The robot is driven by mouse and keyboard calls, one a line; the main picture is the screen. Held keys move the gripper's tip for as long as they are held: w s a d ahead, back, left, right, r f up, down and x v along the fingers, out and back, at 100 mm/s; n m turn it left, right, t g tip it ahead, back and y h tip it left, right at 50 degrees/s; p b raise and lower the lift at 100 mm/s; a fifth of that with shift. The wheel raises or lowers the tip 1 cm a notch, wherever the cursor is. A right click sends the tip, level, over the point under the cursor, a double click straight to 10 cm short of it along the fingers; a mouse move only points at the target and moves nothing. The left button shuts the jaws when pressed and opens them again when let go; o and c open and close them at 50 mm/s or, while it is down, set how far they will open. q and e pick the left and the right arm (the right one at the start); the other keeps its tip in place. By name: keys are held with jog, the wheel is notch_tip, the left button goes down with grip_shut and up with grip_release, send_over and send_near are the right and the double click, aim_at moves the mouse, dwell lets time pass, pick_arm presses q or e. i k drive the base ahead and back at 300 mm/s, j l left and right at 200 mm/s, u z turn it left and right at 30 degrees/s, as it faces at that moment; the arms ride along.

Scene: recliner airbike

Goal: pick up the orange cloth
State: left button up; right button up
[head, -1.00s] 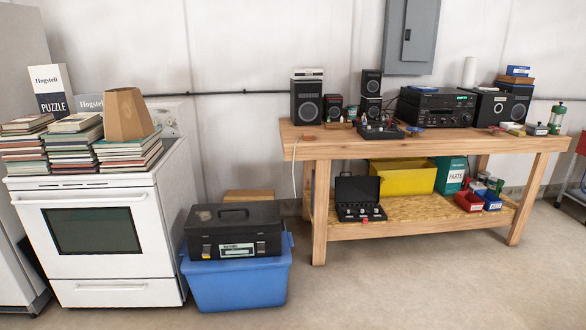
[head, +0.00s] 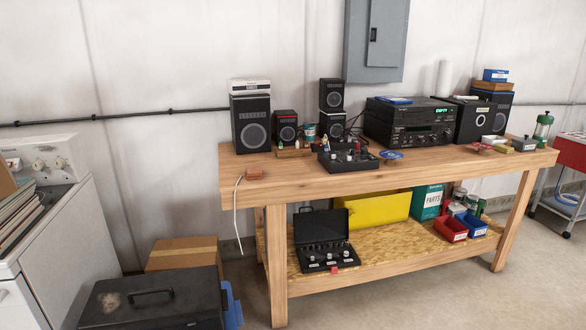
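I cannot clearly make out an orange cloth. A small orange-brown item (head: 257,173) lies at the left front corner of the wooden workbench (head: 300,184), beside a white cord (head: 237,215) that hangs over the edge. It is too small to tell whether it is cloth. Another small reddish item (head: 480,147) lies near the right part of the bench top. Neither of my grippers is in view.
Speakers (head: 251,122), a stereo stack (head: 408,122) and a black control box (head: 347,158) crowd the bench top. An open black case (head: 322,240) sits on the lower shelf. A black toolbox (head: 152,300) and a white stove (head: 60,240) stand left. Floor at right front is clear.

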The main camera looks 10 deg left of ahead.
aim_at(255, 172)
jog(key=i+l, duration=0.15)
jog(key=i, duration=0.35)
jog(key=i+l+u, duration=0.1)
jog(key=i, duration=0.45)
jog(key=i+l+u, duration=0.25)
jog(key=u, duration=0.15)
jog(key=i+l+u, duration=0.2)
jog(key=u, duration=0.2)
jog(key=i+l+u, duration=0.15)
jog(key=l+u, duration=0.25)
jog(key=i+l+u, duration=0.1)
jog(key=l+u, duration=0.3)
